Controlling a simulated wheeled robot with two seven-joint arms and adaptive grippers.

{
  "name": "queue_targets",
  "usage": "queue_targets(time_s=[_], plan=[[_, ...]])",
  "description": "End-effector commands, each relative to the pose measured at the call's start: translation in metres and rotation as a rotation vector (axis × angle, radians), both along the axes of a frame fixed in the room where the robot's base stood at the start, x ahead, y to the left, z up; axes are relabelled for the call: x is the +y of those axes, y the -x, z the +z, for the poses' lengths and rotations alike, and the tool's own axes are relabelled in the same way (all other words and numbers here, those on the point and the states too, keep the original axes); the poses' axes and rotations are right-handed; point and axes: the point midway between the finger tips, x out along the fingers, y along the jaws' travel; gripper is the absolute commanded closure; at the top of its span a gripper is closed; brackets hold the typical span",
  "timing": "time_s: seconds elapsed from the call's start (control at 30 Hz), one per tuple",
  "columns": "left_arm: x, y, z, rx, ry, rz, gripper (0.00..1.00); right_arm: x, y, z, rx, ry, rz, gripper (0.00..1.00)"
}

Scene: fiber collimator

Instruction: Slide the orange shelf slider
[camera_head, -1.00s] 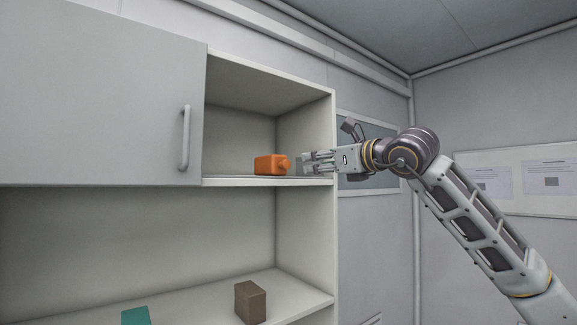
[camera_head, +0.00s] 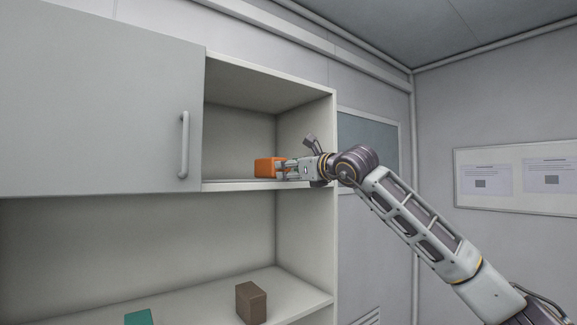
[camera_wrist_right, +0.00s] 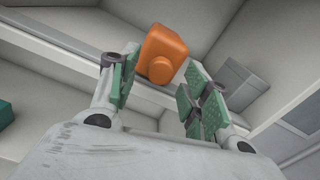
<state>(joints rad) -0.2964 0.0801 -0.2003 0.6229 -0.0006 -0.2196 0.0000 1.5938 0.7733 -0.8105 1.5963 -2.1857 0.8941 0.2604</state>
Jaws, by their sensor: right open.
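The orange slider (camera_head: 264,168) is a block with a round knob, standing on the upper shelf (camera_head: 240,185) of the cabinet. In the right wrist view the orange slider (camera_wrist_right: 163,44) shows with its knob facing my gripper, between and just beyond the green finger pads. My right gripper (camera_head: 281,169) is open, level with the slider and at its right side. It also shows in the right wrist view (camera_wrist_right: 158,88), with a finger on each side of the knob's line. Whether a pad touches the knob I cannot tell. My left gripper is out of view.
A grey sliding door with a handle (camera_head: 184,145) covers the cabinet's left part. A brown block (camera_head: 251,302) and a teal block (camera_head: 139,318) stand on the lower shelf. A grey box (camera_wrist_right: 240,84) sits right of the fingers in the wrist view.

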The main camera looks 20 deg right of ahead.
Motion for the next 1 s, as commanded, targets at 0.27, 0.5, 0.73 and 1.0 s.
queue_targets(time_s=[0.27,0.5,0.73,1.0], plan=[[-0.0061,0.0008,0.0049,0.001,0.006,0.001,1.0,0.0046,-0.0123,0.0007,-0.001,0.001,-0.001,0.52],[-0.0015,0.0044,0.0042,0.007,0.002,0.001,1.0,0.0048,-0.0126,0.0,-0.002,0.002,0.0,0.52],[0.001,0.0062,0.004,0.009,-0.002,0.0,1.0,0.0048,-0.0125,0.0,-0.001,0.001,0.0,0.78],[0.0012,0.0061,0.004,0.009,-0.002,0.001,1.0,0.0047,-0.0126,0.0,-0.001,0.001,0.0,1.0]])
